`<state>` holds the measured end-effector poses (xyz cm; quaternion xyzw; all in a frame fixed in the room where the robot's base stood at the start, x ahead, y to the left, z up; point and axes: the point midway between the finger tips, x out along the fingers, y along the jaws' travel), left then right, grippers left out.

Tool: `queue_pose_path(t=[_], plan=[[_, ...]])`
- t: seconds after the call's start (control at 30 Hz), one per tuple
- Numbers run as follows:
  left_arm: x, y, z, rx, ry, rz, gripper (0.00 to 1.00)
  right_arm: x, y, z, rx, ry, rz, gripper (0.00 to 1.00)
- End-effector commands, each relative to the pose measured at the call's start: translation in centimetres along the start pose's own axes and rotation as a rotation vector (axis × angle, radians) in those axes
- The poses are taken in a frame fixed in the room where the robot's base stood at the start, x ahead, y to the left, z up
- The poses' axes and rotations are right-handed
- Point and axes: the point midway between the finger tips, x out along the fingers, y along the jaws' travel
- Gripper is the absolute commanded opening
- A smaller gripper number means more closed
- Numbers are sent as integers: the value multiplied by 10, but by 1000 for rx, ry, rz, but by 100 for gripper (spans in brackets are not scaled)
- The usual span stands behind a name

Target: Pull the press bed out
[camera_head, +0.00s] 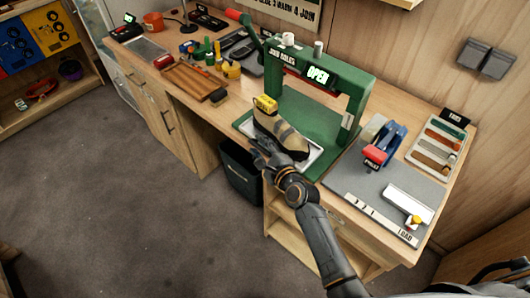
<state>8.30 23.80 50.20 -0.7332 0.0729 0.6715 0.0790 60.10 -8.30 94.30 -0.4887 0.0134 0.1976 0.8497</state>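The green press (358,95) stands on the workbench, with a lit sign reading OPEN on its frame. The press bed (315,157) is a pale plate low at the front of the press, on its green base. A tan and dark shoe (283,132) rests over the bed with a yellow block (265,104) on top. My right gripper (262,153) is at the front side of the bed, close to the shoe. Its fingers are dark and small, and I cannot tell whether they hold the bed's edge. My arm hides part of the bed. My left gripper is not in view.
Right of the press are a grey mat (350,180) with a blue and red tool (383,146), and a tray of strips (437,145). Left are a wooden rack (190,80) and several small bottles. A dark bin (238,168) stands below. The floor at left is clear.

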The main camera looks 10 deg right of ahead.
Motion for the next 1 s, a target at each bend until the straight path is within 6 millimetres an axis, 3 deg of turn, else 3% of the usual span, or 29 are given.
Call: queue_pose_path(t=[0.17, 0.4, 0.6, 1.0], plan=[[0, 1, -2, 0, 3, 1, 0, -23, 2, -1, 1, 1, 2, 35], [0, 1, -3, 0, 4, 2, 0, -75, 2, -1, -1, 3, 2, 35], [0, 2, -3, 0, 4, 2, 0, -106, 2, -1, -1, 2, 3, 35], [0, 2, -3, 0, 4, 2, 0, -118, 1, 0, 0, 0, 2, 35]])
